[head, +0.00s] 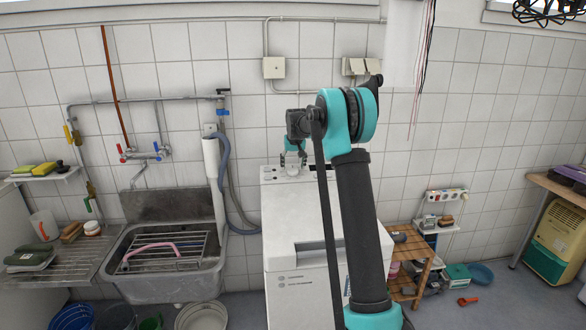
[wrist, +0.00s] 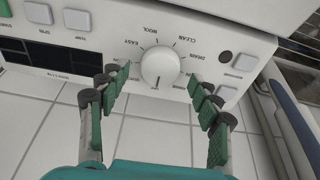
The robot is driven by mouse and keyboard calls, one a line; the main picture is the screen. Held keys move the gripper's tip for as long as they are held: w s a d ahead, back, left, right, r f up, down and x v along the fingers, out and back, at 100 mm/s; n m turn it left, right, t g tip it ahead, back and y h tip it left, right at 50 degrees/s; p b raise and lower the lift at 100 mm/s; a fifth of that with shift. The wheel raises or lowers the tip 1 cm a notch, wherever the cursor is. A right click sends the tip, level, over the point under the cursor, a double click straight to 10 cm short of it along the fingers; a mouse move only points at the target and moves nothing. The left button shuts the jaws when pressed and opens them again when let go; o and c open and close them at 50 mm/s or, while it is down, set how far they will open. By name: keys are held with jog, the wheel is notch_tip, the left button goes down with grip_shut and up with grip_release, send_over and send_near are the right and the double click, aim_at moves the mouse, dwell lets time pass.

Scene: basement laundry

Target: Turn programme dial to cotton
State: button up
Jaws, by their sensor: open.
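The programme dial (wrist: 160,66) is a round white knob on the light control panel in the wrist view. EASY, WOOL, CLEAN and DRAIN are printed around its upper side, and a small dark mark shows near its lower edge. I cannot read a cotton label. My gripper (wrist: 158,78) is open, with one teal-padded finger on each side of the dial; I see gaps between the pads and the knob. In the head view my gripper (head: 293,158) is at the back of the white washing machine (head: 297,215), over its panel.
White buttons (wrist: 38,12) and a dark display (wrist: 40,57) are left of the dial. A dark round spot (wrist: 225,57) and more buttons are to the right. A steel sink (head: 165,280) stands left of the machine, and a wooden shelf (head: 410,250) right.

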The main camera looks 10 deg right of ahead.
jog(key=shift+x, duration=0.9)
jog(key=shift+c, duration=0.2)
jog(key=c, duration=1.1)
